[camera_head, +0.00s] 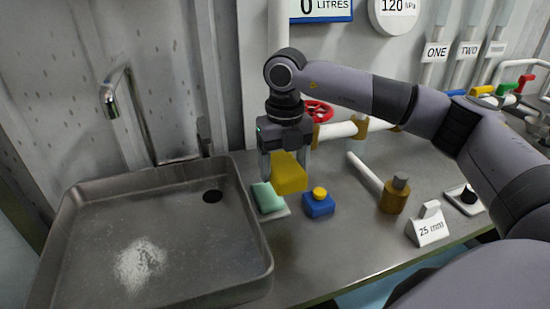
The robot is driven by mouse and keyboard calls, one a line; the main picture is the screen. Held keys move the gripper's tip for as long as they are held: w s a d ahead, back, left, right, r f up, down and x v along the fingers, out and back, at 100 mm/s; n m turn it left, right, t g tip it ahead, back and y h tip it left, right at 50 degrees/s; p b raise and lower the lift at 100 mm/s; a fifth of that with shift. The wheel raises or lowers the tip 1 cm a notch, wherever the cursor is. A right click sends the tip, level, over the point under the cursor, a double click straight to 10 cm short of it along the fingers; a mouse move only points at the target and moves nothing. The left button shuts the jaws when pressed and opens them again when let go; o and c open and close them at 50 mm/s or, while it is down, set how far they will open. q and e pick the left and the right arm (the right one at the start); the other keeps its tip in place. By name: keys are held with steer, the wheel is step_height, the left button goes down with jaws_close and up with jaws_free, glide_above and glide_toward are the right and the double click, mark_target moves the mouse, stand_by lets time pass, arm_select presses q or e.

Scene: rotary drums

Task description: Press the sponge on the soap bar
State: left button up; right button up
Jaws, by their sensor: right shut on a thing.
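My right gripper (287,165) is shut on a yellow sponge (289,176). It holds the sponge above the counter, to the upper right of the soap bar. The soap bar (267,197) is green and lies on a pale dish (281,212) beside the sink. The sponge seems apart from the soap, though their edges lie close together in the picture. My left gripper is not in view.
A metal sink (262,270) with a tap (110,100) fills the left. Right of the soap are a blue block with a yellow top (318,206), a brass-coloured cylinder (393,198) and a "25 mm" sign (430,228). Pipes and a red valve wheel (319,110) stand behind.

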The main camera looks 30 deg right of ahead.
steer(key=shift+s+f+b, duration=0.15)
steer(key=shift+f+b, duration=0.5)
steer(key=shift+f, duration=0.2)
steer(key=shift+f+b, duration=1.4)
steer(key=shift+f, duration=0.7)
steer(key=shift+f+b, duration=0.4)
steer(key=shift+f, duration=0.1)
steer(key=shift+r+p, duration=2.55)
steer(key=shift+r, duration=1)
steer(key=shift+f, duration=0.1)
